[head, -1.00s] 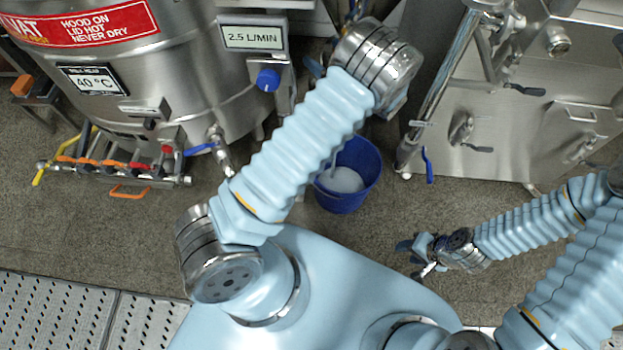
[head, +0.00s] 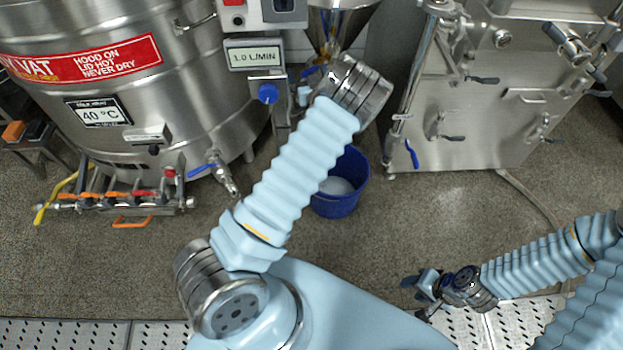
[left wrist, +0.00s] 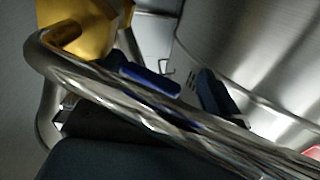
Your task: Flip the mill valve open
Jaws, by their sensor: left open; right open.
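The steel hopper (head: 342,18) of the mill stands at the top centre of the head view, its lower part behind my left wrist. My left gripper (head: 308,78) is mostly hidden there; only a bit of blue finger shows beside the wrist. In the left wrist view my open left gripper (left wrist: 190,92) shows two separated dark blue fingers, with a bent chrome tube (left wrist: 120,92) crossing in front. A yellow metal body (left wrist: 85,25) is at upper left. I cannot single out the mill valve or tell contact. My right gripper (head: 428,287) is open and empty, low at right.
A steel vat (head: 120,75) with a valve manifold (head: 120,198) stands at left. A flow display (head: 254,55) reads 1.0 L/MIN above a blue knob (head: 268,93). A blue bucket (head: 340,195) stands on the floor. A steel cabinet (head: 480,120) is at right.

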